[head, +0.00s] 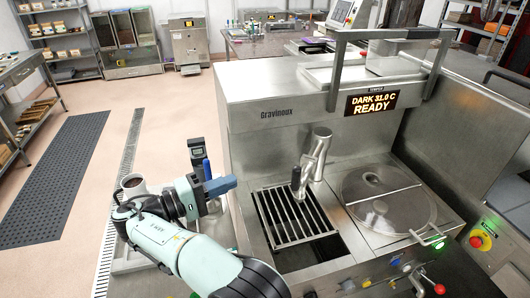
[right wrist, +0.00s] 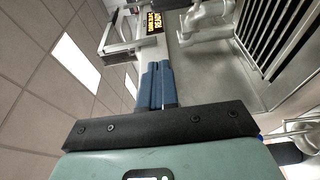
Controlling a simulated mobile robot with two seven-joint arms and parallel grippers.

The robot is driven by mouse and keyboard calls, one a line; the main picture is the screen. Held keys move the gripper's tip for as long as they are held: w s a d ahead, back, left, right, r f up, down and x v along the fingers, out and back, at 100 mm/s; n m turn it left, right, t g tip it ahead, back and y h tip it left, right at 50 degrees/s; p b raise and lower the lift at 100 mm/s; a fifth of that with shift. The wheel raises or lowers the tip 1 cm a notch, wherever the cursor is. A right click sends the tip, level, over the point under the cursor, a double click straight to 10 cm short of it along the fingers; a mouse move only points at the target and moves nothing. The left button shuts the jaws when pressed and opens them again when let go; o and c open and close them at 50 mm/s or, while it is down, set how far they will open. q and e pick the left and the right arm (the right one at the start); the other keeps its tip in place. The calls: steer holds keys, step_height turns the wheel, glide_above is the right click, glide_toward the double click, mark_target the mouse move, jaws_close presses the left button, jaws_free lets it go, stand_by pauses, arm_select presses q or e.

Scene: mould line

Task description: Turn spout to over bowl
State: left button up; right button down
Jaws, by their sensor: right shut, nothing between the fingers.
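The metal spout (head: 316,157) stands on the machine's deck. Its black-tipped end (head: 296,178) hangs over the slotted grate at the left, not over the round bowl. My right gripper (head: 234,183) is in the air left of the grate, apart from the spout. Its blue fingers are together and empty; they also show in the right wrist view (right wrist: 157,68), where part of the spout (right wrist: 205,20) shows at the top. My left gripper is not in view.
The grate (head: 292,214) covers an opening in the deck. A frame bar (head: 390,35) with a lit display (head: 372,102) reading "READY" rises behind. Buttons line the machine's front edge.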

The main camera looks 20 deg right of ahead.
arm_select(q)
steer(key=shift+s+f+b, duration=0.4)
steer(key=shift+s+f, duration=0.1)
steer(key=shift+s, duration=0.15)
arm_select(e)
steer(key=s+x, duration=0.3)
steer(key=x, duration=1)
steer(key=shift+s+d, duration=0.2)
steer(key=shift+d, duration=0.05)
